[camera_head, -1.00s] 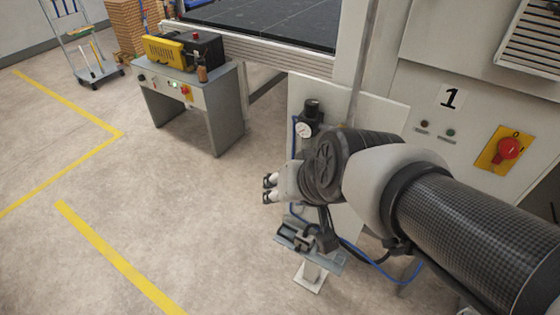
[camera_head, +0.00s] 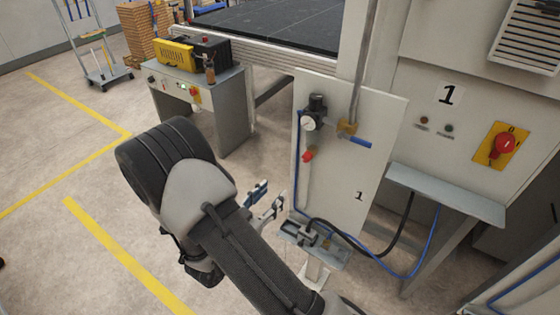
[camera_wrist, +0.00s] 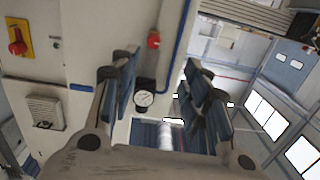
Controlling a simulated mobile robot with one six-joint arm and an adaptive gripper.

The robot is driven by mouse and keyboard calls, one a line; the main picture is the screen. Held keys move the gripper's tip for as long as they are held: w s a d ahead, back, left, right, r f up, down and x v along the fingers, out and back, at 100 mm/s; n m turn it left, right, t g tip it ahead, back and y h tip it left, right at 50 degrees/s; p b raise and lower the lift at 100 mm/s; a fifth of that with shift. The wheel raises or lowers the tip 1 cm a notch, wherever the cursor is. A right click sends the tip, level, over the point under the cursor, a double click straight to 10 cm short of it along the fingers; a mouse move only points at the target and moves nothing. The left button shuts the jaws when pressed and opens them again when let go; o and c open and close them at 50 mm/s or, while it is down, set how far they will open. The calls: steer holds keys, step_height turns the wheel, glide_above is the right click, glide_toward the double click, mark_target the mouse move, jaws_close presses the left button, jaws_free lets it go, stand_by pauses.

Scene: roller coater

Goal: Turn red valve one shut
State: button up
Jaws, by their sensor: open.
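My gripper (camera_wrist: 166,92) is open and empty there. How the valve's handle is turned is too small to tell.
Above the valve are a pressure gauge (camera_head: 309,122) and a blue-handled lever (camera_head: 360,142). A red rotary switch (camera_head: 505,146) on a yellow plate is at right. A grey shelf (camera_head: 446,192) juts out below it.

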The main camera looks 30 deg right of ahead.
steer(key=b, duration=0.2)
glide_toward(304, 160)
steer(key=shift+h, duration=0.4)
steer(key=x, duration=0.9)
steer(key=shift+f, duration=0.3)
steer(key=shift+c, duration=0.3)
jaws_close()
